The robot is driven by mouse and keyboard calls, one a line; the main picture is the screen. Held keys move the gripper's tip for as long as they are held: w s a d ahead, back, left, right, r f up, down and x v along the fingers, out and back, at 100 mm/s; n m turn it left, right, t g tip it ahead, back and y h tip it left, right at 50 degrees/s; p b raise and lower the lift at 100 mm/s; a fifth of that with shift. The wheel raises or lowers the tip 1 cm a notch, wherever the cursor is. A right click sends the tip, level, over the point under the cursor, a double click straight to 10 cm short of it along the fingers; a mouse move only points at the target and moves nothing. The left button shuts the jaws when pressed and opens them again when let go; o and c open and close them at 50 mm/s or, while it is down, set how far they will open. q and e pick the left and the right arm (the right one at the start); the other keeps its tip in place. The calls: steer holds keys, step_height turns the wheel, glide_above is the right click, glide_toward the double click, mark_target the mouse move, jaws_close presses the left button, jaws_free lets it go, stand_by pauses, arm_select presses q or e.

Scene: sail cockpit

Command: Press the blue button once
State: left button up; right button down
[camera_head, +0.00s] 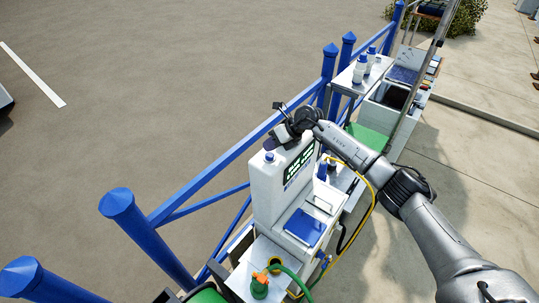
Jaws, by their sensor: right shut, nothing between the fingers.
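A white machine (262,190) with a lit green display stands beside a blue railing. A small round blue button (270,157) shows on its top, near the left end. My right gripper (279,124) is over the back of the machine's top, above and slightly right of the button in the picture. It looks apart from the button, though the height between them is hard to judge. It is shut and empty. The fingertips are small and dark here. My left gripper is out of view.
The blue railing (212,177) runs behind the machine. A blue pad (305,228) lies on the machine's lower front. An orange-and-green hose fitting (260,285) and a yellow hose (366,215) are near it. White bottles (360,69) stand on a shelf further back.

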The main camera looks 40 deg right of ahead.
stand_by(0.5)
steer(key=shift+f, duration=0.15)
steer(key=shift+f+b, duration=0.25)
steer(key=shift+b, duration=0.05)
